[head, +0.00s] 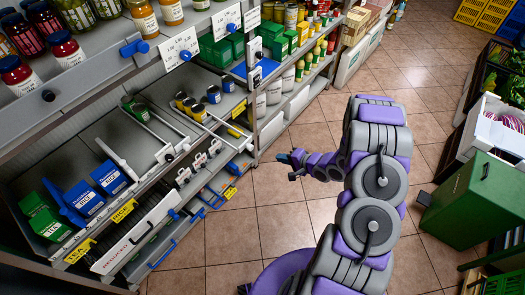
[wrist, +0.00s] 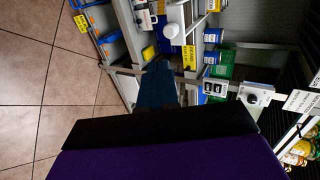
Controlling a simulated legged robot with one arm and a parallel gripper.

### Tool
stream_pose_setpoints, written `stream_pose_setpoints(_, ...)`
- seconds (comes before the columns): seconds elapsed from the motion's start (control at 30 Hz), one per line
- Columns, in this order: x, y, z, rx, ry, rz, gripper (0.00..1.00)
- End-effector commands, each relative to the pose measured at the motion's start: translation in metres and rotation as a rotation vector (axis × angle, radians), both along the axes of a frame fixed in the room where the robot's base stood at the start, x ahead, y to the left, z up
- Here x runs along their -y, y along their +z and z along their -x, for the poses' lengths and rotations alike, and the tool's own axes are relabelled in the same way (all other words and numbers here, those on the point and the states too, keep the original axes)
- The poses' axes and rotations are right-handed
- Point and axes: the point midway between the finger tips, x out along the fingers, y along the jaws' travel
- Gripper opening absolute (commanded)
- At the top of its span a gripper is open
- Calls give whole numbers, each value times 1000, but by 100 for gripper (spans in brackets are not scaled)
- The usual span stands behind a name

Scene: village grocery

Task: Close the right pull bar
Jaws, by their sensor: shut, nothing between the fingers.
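My gripper (head: 288,166) is shut and empty in the head view. It is held over the tiled floor, to the right of the shelf unit and apart from it. In the wrist view the dark blue finger end (wrist: 157,88) points toward the shelf fronts, which appear sideways. Light rods run over the shelf unit (head: 254,142). One long rod ends in a dark knob (head: 167,156), and a shorter light bar (head: 118,158) stands farther left. Blue loop handles (head: 213,197) sit low on the front. I cannot tell which of these is the right pull bar.
Blue boxes (head: 108,177) and green boxes (head: 42,215) stand on the shelf, with jars (head: 67,50) above. A green bin (head: 475,203) stands right of my arm. Tiled floor (head: 285,215) between shelf and arm is clear.

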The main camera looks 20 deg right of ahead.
Motion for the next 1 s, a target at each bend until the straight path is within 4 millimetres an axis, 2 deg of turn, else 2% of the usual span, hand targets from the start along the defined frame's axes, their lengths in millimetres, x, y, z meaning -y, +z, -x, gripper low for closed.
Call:
stream_pose_setpoints(0.17, -10, -10, -12, 1, 4, -2, 0)
stream_pose_setpoints(0.6, -53, -52, -70, -1, 3, 0, 0)
stream_pose_setpoints(0.8, -68, -50, -92, 3, 3, 1, 0)
stream_pose_setpoints(1.0, -73, -49, -101, 2, 2, 0, 0)
